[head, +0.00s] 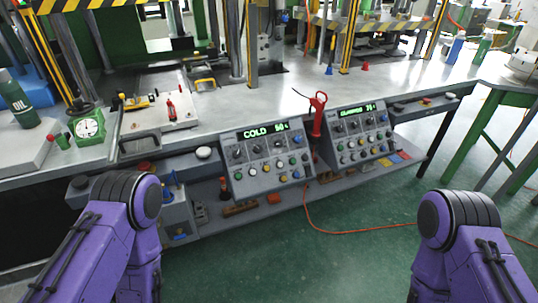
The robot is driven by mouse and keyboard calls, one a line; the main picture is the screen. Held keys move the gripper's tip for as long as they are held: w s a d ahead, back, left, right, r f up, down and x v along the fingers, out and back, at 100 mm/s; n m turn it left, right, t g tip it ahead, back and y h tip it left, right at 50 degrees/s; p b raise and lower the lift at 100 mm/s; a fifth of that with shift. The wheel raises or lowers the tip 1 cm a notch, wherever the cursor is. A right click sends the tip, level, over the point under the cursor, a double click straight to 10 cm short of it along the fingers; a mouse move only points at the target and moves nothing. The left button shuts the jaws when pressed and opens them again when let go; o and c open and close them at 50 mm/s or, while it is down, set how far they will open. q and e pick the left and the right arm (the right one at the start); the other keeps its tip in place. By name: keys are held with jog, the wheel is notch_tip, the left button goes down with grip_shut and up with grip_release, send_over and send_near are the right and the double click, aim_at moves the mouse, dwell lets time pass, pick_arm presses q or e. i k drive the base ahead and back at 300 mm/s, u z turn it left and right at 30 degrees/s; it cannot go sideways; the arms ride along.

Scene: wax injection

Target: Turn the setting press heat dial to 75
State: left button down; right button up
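Two grey control panels are mounted on the front of the bench. The left panel (268,163) has a green display (264,133) that reads COLD and a number that looks like 50 or 54. The right panel (361,135) has a green display (357,111) with a word and number too small to read surely. Both carry rows of dark knobs and coloured buttons. I cannot tell which knob is the heat dial, or which panel is the setting press's. My purple arms show at lower left and lower right, well short of the panels. Neither gripper is in view.
The metal bench (215,118) runs across the back with press columns on it. A red-handled tool (318,112) stands between the panels. A green gauge (89,129) and an oil bottle (17,99) are at left. An orange cable (345,231) lies on the open green floor.

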aim_at(278, 143)
jog(key=z, duration=2.1)
jog(key=i, duration=0.4)
jog(key=u, duration=1.9)
